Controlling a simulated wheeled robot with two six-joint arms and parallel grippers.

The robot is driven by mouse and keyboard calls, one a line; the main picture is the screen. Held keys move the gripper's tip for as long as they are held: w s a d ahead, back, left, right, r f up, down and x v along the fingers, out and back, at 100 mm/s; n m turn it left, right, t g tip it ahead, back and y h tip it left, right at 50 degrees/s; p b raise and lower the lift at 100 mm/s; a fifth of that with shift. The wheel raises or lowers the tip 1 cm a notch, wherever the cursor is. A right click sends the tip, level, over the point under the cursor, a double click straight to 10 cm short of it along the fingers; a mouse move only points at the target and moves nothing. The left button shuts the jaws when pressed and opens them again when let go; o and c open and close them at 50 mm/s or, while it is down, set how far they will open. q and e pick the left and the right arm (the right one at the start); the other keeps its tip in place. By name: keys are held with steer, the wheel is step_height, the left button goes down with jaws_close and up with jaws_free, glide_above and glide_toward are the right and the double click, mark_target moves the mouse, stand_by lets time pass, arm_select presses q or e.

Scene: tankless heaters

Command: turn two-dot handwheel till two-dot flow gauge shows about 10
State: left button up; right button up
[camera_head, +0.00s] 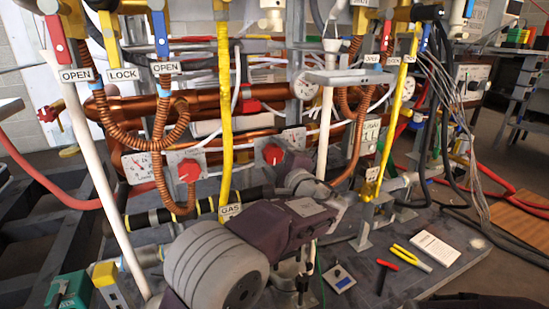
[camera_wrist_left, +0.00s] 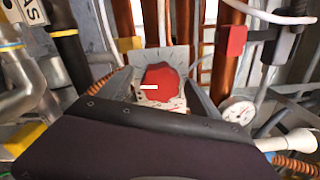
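One red handwheel (camera_head: 272,154) on a grey plate sits at the middle of the rig, and a round gauge (camera_head: 294,137) is at its upper right. Another red handwheel (camera_head: 188,170) is further left, beside a white dial gauge (camera_head: 140,166). Dot marks and gauge readings are too small to read. My left gripper (camera_head: 288,168) is at the middle handwheel. In the left wrist view its fingers stand apart on either side of the red handwheel (camera_wrist_left: 160,80); contact is unclear. A white mark shows on the wheel, and a dial gauge (camera_wrist_left: 238,112) is to its right.
A yellow gas pipe (camera_head: 224,120) runs vertically between the two handwheels. Copper coils (camera_head: 125,118) and a white pole (camera_head: 95,170) stand left.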

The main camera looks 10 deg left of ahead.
arm_select(q)
steer(key=p+v, duration=0.4)
steer(key=v, duration=0.4)
steer(key=s+a+f+n+g+h+p, duration=0.2)
steer(key=s+a+f+n+g+p, duration=0.4)
steer(key=s+a+f+g, duration=0.6)
steer(key=s+d+f+n+g+h+p, duration=0.25)
steer(key=s+n+h+p, duration=0.6)
steer(key=s, duration=0.45)
step_height(320, 180, up, 37)
steer(key=p, duration=3.6)
steer(key=shift+a+n+t+p, duration=0.15)
steer(key=shift+n+t+p, duration=0.15)
steer(key=shift+n+t, duration=0.05)
steer(key=shift+f, duration=0.15)
